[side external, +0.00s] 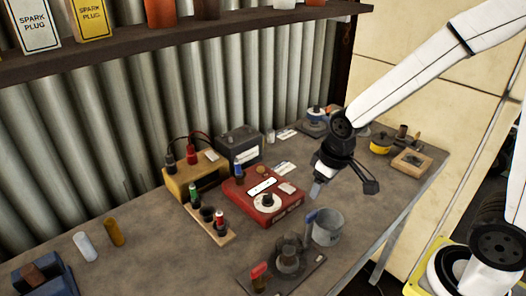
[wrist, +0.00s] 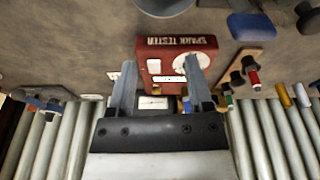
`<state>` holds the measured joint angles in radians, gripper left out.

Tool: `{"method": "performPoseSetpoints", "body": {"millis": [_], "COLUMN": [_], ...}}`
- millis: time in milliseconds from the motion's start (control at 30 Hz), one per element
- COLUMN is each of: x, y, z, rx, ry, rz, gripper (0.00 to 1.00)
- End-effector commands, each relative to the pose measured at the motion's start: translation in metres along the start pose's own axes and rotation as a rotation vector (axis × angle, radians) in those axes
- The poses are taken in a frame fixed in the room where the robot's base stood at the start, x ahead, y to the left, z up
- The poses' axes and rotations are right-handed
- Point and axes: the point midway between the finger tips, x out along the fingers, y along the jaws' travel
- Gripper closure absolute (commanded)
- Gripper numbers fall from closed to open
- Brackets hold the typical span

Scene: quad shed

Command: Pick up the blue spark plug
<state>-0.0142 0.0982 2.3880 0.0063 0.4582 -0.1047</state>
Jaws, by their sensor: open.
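A small blue-topped upright piece (side external: 239,172), which looks like the blue spark plug, stands at the back left edge of the red spark tester (side external: 284,208). In the wrist view a bit of blue (wrist: 186,105) shows beside the right finger, partly hidden by it. My gripper (side external: 317,189) hangs above the bench, to the right of the tester and apart from it. In the wrist view my gripper (wrist: 160,72) has its two fingers wide apart, with nothing between them touched. The red tester (wrist: 170,42) lies beyond the fingers.
A yellow box (side external: 190,183) and a black battery (side external: 240,146) stand behind. A metal cup (side external: 328,228) and a black fixture (side external: 288,262) stand in front. A shelf (side external: 150,42) runs above.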

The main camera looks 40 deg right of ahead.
Motion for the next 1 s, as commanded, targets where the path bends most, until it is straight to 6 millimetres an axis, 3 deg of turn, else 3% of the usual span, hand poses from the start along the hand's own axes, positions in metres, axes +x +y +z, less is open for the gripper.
{"method": "performPoseSetpoints", "body": {"millis": [500, 1000], "x": [0.002, 0.009], "y": [-0.009, -0.027], "z": [-0.119, -0.209], "rx": [-0.326, -0.649], "ry": [-0.092, -0.17], "rz": [-0.043, -0.114], "gripper": [0.34, 0.34]}}
